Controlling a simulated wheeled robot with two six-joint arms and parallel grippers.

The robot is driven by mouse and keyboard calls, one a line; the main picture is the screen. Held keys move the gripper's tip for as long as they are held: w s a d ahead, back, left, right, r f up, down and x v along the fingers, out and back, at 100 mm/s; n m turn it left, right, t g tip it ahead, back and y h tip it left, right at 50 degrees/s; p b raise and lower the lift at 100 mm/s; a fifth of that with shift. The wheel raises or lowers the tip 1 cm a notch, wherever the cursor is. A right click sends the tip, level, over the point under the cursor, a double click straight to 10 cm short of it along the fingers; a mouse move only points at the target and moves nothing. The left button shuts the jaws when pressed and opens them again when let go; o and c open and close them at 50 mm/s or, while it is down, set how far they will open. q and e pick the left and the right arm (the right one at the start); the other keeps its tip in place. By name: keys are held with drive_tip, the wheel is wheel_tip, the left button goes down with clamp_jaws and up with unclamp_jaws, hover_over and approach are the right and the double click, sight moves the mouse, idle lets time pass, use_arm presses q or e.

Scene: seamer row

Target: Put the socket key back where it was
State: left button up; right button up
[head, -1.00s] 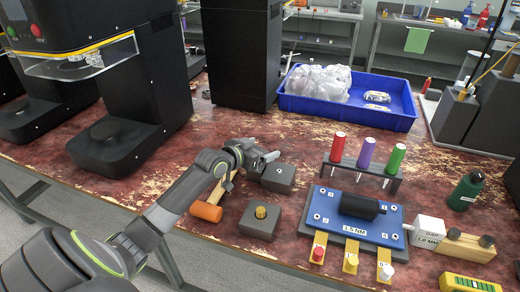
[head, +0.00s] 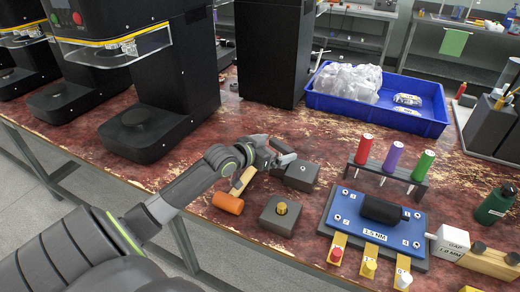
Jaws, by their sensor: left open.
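My left gripper (head: 281,156) is open at the back-left edge of a dark grey block with a small fitting on top (head: 302,176). I see nothing clearly held between its fingers, and the wrist hides part of the table there. I cannot tell for sure which item is the socket key. A rack (head: 389,181) holds upright tools with red (head: 364,148), purple (head: 393,156) and green (head: 422,165) handles. A second grey block (head: 279,219) with a brass knob (head: 282,208) stands nearer me. My right gripper is not in view.
An orange-headed mallet (head: 228,203) lies below the left wrist. A blue plate (head: 345,211) bearing a black cylinder (head: 384,210) lies right, with yellow tabs in front. A blue bin (head: 430,127) with bags stands behind. A black machine (head: 150,70) stands at left.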

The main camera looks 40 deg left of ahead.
use_arm(q)
drive_tip(key=d+p+v, duration=0.1)
drive_tip(key=v, duration=0.6)
drive_tip(key=shift+a, duration=0.45)
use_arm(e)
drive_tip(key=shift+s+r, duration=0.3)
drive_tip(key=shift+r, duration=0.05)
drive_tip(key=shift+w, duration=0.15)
